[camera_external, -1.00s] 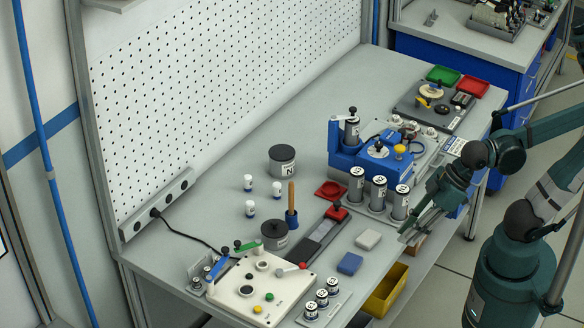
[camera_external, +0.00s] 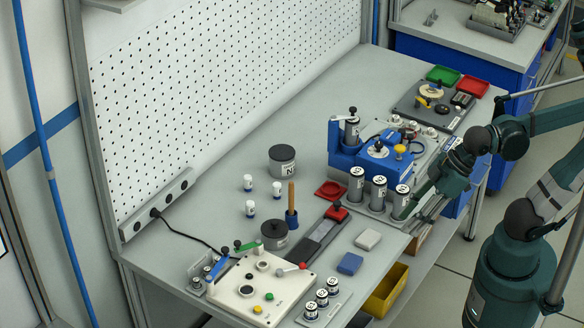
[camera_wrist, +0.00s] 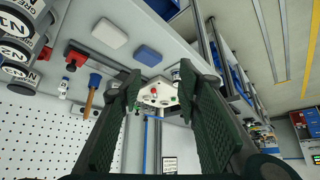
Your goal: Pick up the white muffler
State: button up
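No part is plainly marked as the white muffler. Three small white cylinders with dark blue bases stand upright on the grey table, one at the back left (camera_external: 247,183), one to its right (camera_external: 276,189) and one nearer (camera_external: 250,208). I cannot tell whether any is the muffler. A small white-and-blue part (camera_wrist: 63,88) shows in the wrist view beyond the gripper's left finger. My gripper (camera_wrist: 158,82) is open and empty. In the external view it is at the table's right edge, beside the labelled cylinders and well apart from the white ones.
Labelled grey cylinders (camera_external: 378,192) stand close to my gripper. A blue fixture (camera_external: 375,160) is behind them. A wooden handle (camera_external: 291,197) rises beside the white cylinders. White (camera_external: 368,239) and blue (camera_external: 350,263) blocks lie near the front edge. The perforated panel (camera_external: 220,90) bounds the back.

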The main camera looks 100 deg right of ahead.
jog(key=w+d+r+m+g+h+p, duration=0.2)
jog(key=w+d+r+m+p, duration=0.45)
jog(key=w+d, duration=0.4)
jog(key=m+g+h+p, duration=0.3)
jog(key=m+g+p, duration=0.3)
jog(key=m+p, duration=0.7)
send_over(276, 183)
jog(key=a, duration=0.3)
notch_tip(276, 183, down, 13)
jog(key=shift+w+r+n, duration=0.15)
jog(key=shift+r+n, duration=0.05)
jog(key=shift+n, duration=0.05)
jog(key=shift+f, duration=0.1)
jog(key=shift+x, duration=1.2)
